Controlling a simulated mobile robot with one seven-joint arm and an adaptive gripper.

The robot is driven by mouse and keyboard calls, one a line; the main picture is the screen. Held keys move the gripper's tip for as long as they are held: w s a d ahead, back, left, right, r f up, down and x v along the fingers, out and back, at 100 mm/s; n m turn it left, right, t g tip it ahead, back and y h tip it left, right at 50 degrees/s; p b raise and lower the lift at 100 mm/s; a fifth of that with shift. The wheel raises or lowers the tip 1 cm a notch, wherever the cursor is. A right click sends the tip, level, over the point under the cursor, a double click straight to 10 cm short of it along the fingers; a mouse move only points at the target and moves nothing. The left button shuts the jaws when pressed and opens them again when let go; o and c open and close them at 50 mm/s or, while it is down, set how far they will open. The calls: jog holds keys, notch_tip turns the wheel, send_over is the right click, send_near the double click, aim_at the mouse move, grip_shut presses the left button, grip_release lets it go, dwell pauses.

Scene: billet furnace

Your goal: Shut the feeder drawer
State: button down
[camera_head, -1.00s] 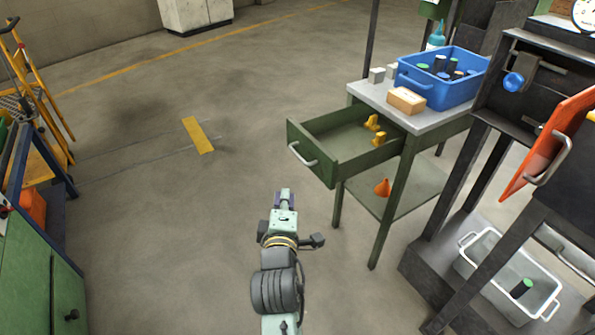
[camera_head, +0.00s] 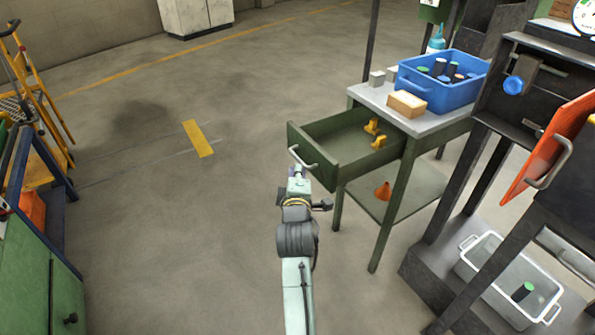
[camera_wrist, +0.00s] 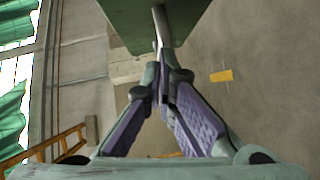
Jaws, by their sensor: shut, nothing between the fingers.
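The green feeder drawer (camera_head: 330,155) stands pulled out from the left side of the grey-topped bench. Its silver bar handle (camera_head: 302,158) is on its front face. Two yellow pieces (camera_head: 375,134) lie inside it. My gripper (camera_head: 297,170) is shut and empty, just below and in front of the drawer handle in the head view. In the wrist view the closed fingertips (camera_wrist: 163,75) point toward the drawer front (camera_wrist: 130,20) and overlap the handle (camera_wrist: 158,25). I cannot tell if they touch it.
A blue bin (camera_head: 440,82) and a tan block (camera_head: 407,104) sit on the benchtop. The dark furnace frame with an orange door (camera_head: 548,145) and a grey tray (camera_head: 475,262) are at right. Floor left of the drawer is clear.

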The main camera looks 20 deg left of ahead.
dwell(0.3)
jog(key=w+d+b, duration=0.2)
jog(key=w+d, duration=0.3)
jog(key=w, duration=0.2)
jog(key=w+d+b, duration=0.3)
jog(key=w+d, duration=0.3)
jog(key=w, duration=0.1)
jog(key=w+d+b, duration=0.2)
jog(key=w+d, duration=0.3)
jog(key=w, duration=0.2)
jog(key=shift+d+f+b, duration=0.1)
jog(key=shift+d+b, duration=0.1)
jog(key=shift+b, duration=0.15)
jog(key=shift+w+d, duration=0.4)
jog(key=shift+w, duration=0.15)
jog(key=shift+s+a, duration=0.1)
